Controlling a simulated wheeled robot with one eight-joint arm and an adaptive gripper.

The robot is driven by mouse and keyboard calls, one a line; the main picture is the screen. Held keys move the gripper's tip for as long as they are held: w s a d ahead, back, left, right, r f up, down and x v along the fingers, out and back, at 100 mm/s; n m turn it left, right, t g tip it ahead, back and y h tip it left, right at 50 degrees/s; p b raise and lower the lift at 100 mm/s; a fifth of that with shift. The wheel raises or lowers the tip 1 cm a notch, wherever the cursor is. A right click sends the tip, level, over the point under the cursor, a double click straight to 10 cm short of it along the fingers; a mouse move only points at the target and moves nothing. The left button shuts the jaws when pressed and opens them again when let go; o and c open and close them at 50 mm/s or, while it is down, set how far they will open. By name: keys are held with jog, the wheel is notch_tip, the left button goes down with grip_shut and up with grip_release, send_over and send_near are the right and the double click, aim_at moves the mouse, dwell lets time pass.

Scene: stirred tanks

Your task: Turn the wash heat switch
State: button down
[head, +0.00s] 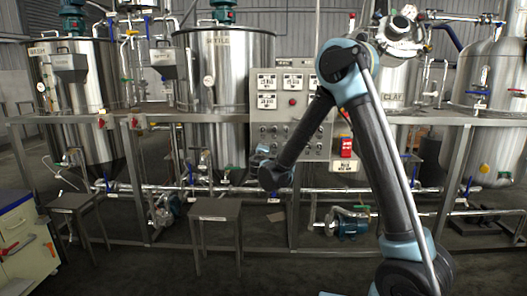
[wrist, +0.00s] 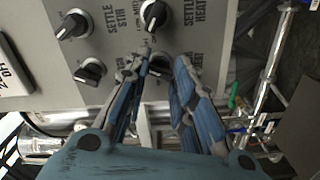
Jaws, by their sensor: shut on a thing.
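The grey control panel (head: 312,92) stands in the middle of the head view, with rows of small dark knobs low on its face. In the wrist view the panel (wrist: 40,45) fills the upper left, with black rotary knobs beside printed labels. My gripper (wrist: 159,60) has its two blue-grey fingers on either side of one black knob, the wash heat switch (wrist: 159,68), and is shut on it. The fingers hide much of this knob and part of its label. In the head view my arm's lower end covers the panel's lower left, and the fingers are not clear.
Neighbouring knobs sit close by: the settle heat knob (wrist: 154,15), the settle stir knob (wrist: 73,25) and another knob (wrist: 90,72). A red switch (head: 346,147) is at the panel's right. Steel tanks (head: 226,70) and pipes stand behind; a low stool (head: 215,210) stands in front.

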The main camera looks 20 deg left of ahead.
dwell(0.6)
jog(key=c, duration=1.4)
grip_release()
jog(key=shift+o, duration=0.2)
jog(key=v, duration=1.2)
